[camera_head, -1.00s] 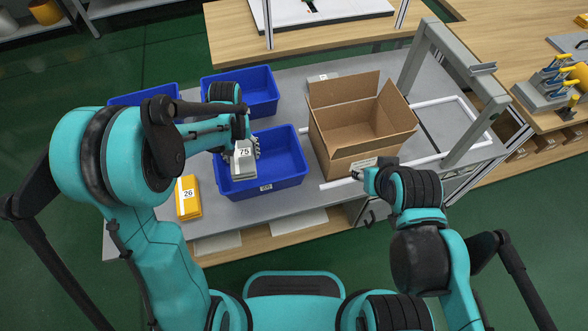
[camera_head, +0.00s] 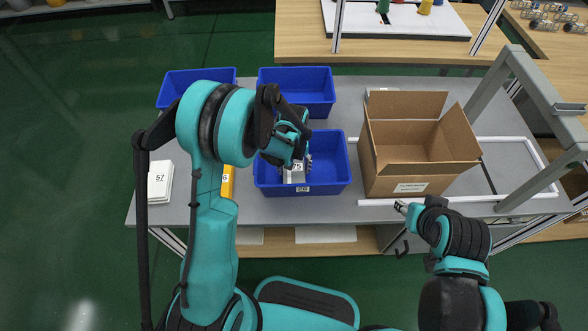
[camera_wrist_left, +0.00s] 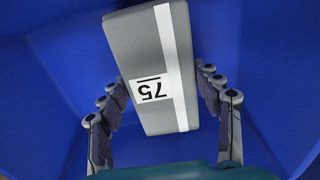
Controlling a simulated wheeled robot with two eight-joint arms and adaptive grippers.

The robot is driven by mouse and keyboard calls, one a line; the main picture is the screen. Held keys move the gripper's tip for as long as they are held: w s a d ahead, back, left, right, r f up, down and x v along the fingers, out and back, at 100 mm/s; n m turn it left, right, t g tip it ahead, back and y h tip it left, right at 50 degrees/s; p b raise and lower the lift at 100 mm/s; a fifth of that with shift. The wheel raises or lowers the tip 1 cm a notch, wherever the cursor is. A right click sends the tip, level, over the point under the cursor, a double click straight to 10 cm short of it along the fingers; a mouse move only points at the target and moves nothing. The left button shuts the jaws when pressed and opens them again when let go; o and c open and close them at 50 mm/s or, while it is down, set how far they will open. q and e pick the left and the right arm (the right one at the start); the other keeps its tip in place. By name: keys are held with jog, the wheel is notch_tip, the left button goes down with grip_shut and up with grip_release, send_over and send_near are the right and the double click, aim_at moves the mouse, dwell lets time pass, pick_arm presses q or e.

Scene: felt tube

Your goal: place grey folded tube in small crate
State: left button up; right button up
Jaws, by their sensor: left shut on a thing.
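The grey folded tube (camera_head: 294,172), labelled 75 with a white stripe, is at the front blue crate (camera_head: 330,188). It fills the middle of the left wrist view (camera_wrist_left: 145,65), with blue crate walls around it. My left gripper (camera_head: 301,160) is shut on the tube, one finger on each side. The tube looks to be inside the crate's opening; whether it touches the floor I cannot tell. My right gripper (camera_head: 402,208) is beside the table's front edge, away from the tube, and its jaws are too small to read.
Two more blue crates (camera_head: 297,90) (camera_head: 197,78) stand behind. An open cardboard box (camera_head: 412,150) is to the right, near a white frame and a grey post. A yellow item (camera_head: 228,182) and a white stack labelled 57 (camera_head: 159,182) lie left of the front crate.

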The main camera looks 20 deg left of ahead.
pick_arm(q)
jog(key=shift+s+r, duration=0.1)
jog(key=o, duration=1.3)
jog(key=shift+o, duration=0.2)
